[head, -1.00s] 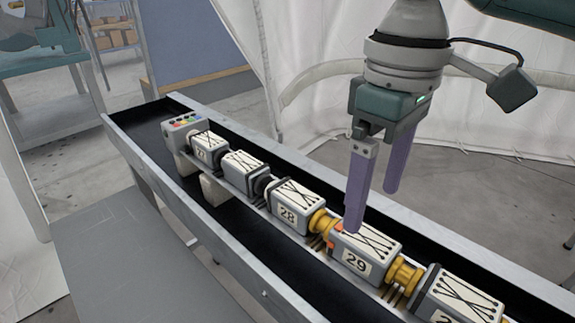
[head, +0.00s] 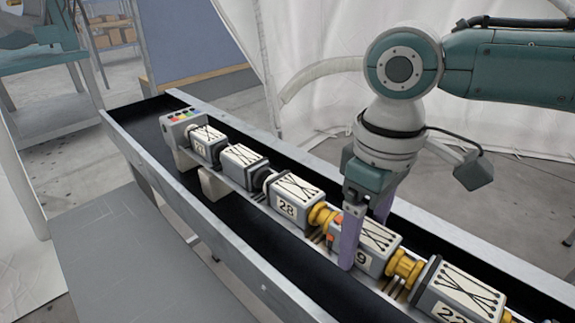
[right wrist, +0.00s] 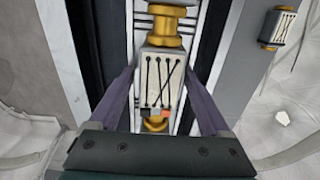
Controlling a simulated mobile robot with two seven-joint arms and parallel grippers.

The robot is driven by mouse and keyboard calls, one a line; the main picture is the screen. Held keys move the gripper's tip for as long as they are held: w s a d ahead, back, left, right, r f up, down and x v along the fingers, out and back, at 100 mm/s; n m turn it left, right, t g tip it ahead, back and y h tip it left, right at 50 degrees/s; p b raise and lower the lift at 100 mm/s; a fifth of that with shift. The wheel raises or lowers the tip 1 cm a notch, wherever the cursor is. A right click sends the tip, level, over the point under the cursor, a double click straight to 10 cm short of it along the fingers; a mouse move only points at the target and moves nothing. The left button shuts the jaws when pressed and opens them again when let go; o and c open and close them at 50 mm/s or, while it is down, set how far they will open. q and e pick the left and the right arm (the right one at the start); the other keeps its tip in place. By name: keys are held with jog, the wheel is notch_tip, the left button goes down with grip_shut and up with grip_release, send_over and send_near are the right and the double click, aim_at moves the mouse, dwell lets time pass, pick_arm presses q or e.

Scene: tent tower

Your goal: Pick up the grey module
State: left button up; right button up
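A grey module numbered 29 (head: 376,238), with a white top, black crossed lines and orange corner marks, sits in a row of similar modules. My right gripper (head: 367,247) is lowered over it, one purple finger on the near side and the other behind it. In the right wrist view the fingers stand on both sides of the module (right wrist: 163,76), with a small gap visible at the left, so the gripper looks open. The near finger hides part of the number. My left gripper is not in view.
Modules numbered 28 (head: 296,195) and 27 (head: 206,143) and others share the rail, joined by yellow and dark collars. A black trough with metal edges (head: 190,232) surrounds the rail. Another module (right wrist: 280,28) lies on a grey surface outside the trough.

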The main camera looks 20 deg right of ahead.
grip_shut()
dwell(0.4)
